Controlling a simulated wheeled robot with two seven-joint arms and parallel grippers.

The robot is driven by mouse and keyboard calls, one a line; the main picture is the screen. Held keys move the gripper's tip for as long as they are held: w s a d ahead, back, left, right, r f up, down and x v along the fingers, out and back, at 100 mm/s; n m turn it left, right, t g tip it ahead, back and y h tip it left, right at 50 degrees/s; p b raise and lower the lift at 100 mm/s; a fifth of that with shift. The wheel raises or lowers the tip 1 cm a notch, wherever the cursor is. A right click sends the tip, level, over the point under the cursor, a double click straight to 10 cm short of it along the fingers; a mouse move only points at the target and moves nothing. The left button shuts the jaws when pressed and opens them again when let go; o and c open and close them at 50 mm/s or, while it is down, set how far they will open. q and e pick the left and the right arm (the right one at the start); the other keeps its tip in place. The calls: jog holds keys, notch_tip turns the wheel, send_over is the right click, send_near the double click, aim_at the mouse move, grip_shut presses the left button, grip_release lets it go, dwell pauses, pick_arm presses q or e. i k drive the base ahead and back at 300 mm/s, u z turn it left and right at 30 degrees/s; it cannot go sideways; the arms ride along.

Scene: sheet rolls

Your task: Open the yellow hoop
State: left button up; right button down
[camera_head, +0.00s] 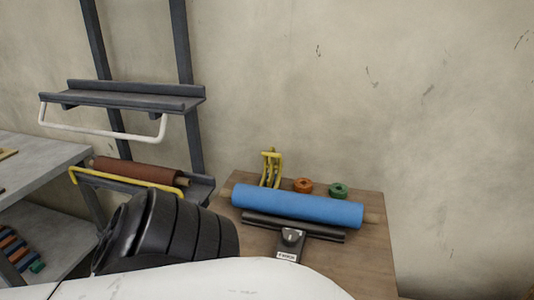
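The yellow hoop (124,180) is a thin bent bar at the front of a lower shelf on the dark rack at left. It runs across the front of a red-brown roll (137,171) with a pale core, which lies on that shelf. A black ribbed part of my arm (170,232) stands large in front of the shelf and hides the area below the hoop's right end. A white part of mine fills the bottom. I see no gripper fingers in this view, and no contact with the hoop shows.
A wooden table (372,262) at the middle holds a blue roll (298,205), a dark T-shaped labelled piece (292,238), a yellow stand (271,168), an orange roll (303,185) and a green roll (338,190). A white hoop (105,134) hangs below the upper shelf. A grey table (45,160) is at left.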

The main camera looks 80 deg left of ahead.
aim_at(275, 165)
jog(key=u, duration=2.15)
